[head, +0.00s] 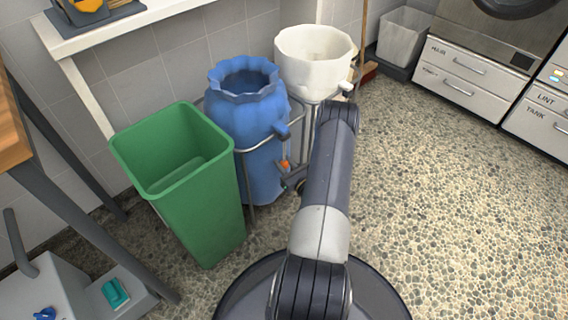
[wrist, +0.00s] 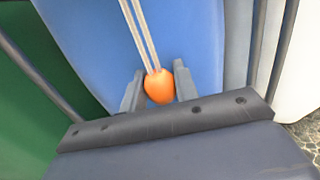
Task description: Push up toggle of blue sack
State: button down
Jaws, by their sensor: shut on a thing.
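The blue sack (head: 250,110) hangs open in a metal frame between the green bin and the white sack. Its orange toggle (wrist: 159,86) sits on a pale double cord (wrist: 140,35) that runs upward over the blue cloth in the wrist view. My gripper (wrist: 160,88) is shut on the toggle, one finger on each side. In the head view the toggle (head: 284,164) shows small beside my gripper (head: 288,170), low on the front of the blue sack. My arm partly hides the area to the right of it.
A green bin (head: 190,190) stands open close on the left. A white sack (head: 312,60) in its own frame stands behind right. Open pebbled floor (head: 450,200) lies to the right.

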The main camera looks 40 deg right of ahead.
jog(key=shift+f, duration=0.1)
jog(key=shift+f+b, duration=0.8)
jog(key=shift+b, duration=0.2)
jog(key=c, duration=1.1)
grip_release()
jog(key=shift+s+r, duration=0.1)
jog(key=shift+s, duration=0.3)
jog(key=s+p, duration=0.3)
jog(key=s, duration=0.7)
jog(key=shift+a, duration=0.45)
